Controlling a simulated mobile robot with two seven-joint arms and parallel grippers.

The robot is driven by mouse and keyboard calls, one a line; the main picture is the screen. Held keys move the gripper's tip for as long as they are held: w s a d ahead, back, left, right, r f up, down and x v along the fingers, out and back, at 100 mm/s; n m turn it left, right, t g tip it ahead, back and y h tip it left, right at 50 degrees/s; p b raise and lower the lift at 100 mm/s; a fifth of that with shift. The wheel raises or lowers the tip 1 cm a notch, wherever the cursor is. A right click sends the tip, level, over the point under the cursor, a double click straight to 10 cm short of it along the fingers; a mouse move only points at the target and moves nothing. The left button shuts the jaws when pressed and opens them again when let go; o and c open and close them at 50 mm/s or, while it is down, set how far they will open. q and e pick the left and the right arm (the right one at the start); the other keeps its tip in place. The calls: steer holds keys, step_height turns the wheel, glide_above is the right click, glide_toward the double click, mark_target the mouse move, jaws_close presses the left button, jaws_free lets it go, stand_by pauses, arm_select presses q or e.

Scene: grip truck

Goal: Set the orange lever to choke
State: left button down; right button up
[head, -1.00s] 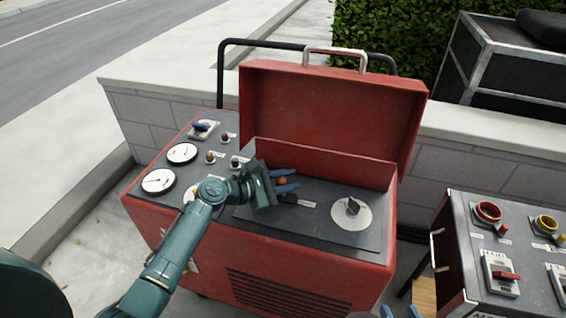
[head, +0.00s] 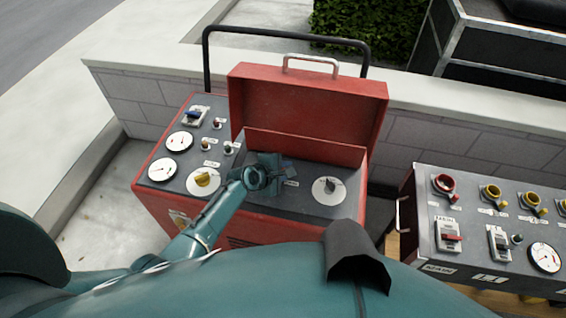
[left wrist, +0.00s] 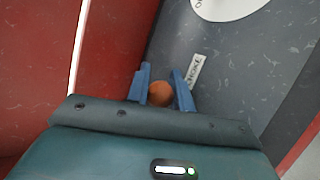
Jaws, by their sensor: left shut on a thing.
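The orange lever (left wrist: 160,94) shows as a rounded orange knob between the blue fingers of my left gripper (left wrist: 163,88) in the left wrist view. The gripper is shut on it. A white label reading CHOKE (left wrist: 193,72) lies on the grey panel just right of the fingers. In the head view my left gripper (head: 287,171) is over the panel inside the open red machine (head: 310,105), and it hides the lever there. I cannot tell the lever's exact setting. My right gripper is not in view.
A white dial with a dark knob (head: 329,190) is right of the gripper. A yellow knob (head: 203,180), gauges (head: 163,169) and small switches are on the left panel. The raised red lid stands behind. A second control box (head: 490,215) is at right.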

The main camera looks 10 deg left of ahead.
arm_select(q)
steer(key=shift+f, duration=0.1)
stand_by(0.4)
steer(key=c, duration=1.3)
jaws_free()
steer(key=shift+o, duration=0.5)
steer(key=shift+s, duration=0.1)
steer(key=shift+f, duration=0.15)
steer(key=shift+s, duration=0.15)
